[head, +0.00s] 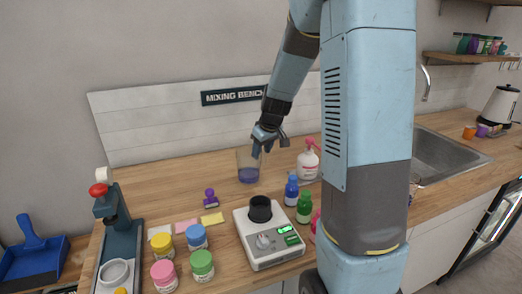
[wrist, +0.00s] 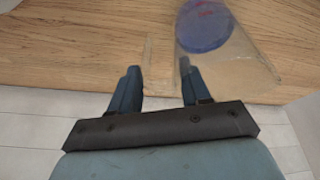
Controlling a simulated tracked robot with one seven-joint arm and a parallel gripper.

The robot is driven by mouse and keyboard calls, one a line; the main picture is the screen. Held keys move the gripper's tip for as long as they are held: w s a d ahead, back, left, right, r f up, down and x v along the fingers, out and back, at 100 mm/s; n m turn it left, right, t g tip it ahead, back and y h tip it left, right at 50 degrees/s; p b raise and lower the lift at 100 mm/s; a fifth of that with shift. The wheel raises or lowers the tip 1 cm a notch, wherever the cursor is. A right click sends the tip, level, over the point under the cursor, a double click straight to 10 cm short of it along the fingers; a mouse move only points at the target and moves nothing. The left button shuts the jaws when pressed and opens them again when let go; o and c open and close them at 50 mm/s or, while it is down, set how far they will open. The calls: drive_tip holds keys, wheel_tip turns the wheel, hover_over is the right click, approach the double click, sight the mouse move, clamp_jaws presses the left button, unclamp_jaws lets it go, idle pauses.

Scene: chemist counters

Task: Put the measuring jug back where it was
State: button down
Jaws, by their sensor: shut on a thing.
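The measuring jug (head: 248,174) is clear, with blue-purple liquid in its lower part. It is upright at the back of the wooden counter, below the mixing bench sign. My gripper (head: 262,151) is at the jug's upper right side and shut on it. In the wrist view the jug (wrist: 205,30) shows at upper right, beside and behind the right finger. A thin clear part of it, perhaps the handle, lies between the two fingers of my gripper (wrist: 159,67). I cannot tell whether the jug's base touches the counter.
A purple stamp (head: 210,199), coloured jars (head: 196,237) and a white device (head: 268,240) stand nearer. The counter left of the jug is clear.

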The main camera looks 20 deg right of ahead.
drive_tip(key=c, duration=0.5)
unclamp_jaws()
drive_tip(key=a+v, duration=0.1)
drive_tip(key=v, duration=1)
drive_tip(key=s+a+r+m, duration=0.2)
drive_tip(key=s+r, duration=0.1)
drive_tip(key=s, duration=1)
drive_tip(key=s+a+r+m+t+h, duration=0.1)
drive_tip(key=s+a+r+m, duration=0.1)
drive_tip(key=s, duration=1.1)
drive_tip(key=shift+s+a+r+t, duration=0.35)
drive_tip(key=shift+a+r, duration=0.45)
drive_tip(key=shift+r, duration=0.25)
